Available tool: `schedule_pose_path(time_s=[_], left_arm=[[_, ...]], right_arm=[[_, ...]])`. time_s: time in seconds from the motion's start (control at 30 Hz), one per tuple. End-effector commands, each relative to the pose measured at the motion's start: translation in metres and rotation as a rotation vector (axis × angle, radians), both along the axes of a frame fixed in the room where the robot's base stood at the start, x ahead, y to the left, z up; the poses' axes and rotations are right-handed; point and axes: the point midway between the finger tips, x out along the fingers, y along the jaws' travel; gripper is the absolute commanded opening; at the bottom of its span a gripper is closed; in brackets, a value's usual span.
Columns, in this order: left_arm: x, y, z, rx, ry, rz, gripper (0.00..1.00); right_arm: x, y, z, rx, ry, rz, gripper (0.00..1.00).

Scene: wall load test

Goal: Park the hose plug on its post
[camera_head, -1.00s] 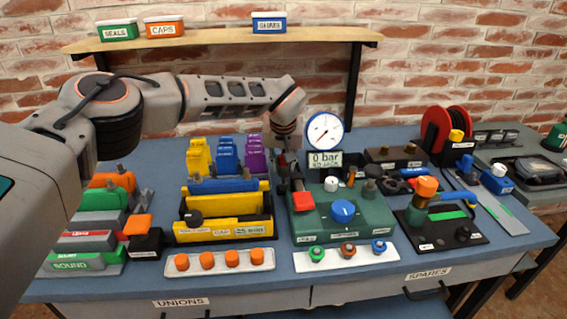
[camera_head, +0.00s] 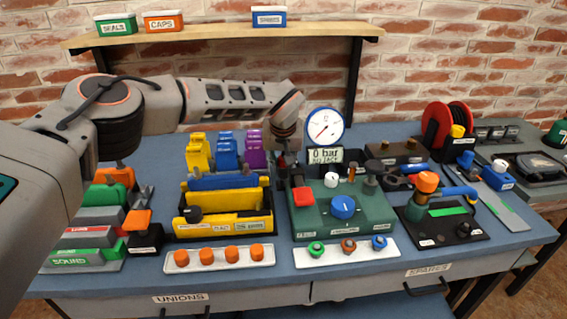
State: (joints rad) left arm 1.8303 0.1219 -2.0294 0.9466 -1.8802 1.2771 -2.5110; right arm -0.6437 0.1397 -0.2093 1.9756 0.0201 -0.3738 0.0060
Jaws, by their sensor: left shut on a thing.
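My left gripper (camera_head: 284,160) points down behind the left rear corner of the green test unit (camera_head: 368,210). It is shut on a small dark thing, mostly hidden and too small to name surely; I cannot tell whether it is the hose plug. My right gripper is not in view.
A round gauge (camera_head: 325,126) above a "0 bar" display stands behind the unit. A black and yellow tray (camera_head: 222,224) is close to the gripper's left. A white strip of orange caps (camera_head: 219,257) lies in front. A red hose reel (camera_head: 445,130) stands back right.

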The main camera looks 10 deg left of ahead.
Motion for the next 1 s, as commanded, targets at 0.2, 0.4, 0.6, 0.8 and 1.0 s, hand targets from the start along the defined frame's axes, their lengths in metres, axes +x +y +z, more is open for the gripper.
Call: schedule_pose_path(time_s=[0.2,0.4,0.6,0.8,1.0], left_arm=[[0.0000,0.0002,-0.0050,0.000,0.000,0.000,0.00],[0.0001,0.0001,-0.0048,0.000,-0.001,0.000,0.00],[0.0000,0.0000,-0.0049,0.000,0.000,0.000,0.43],[-0.0004,0.0000,-0.0056,0.000,0.001,0.000,0.48],[-0.0002,0.0004,-0.0056,0.001,0.001,0.000,0.54]], right_arm=[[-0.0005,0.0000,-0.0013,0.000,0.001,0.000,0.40],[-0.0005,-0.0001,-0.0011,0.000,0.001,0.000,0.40],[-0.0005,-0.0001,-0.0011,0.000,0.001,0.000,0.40],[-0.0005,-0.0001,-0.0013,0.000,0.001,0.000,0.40],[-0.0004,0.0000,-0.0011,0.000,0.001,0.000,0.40]])
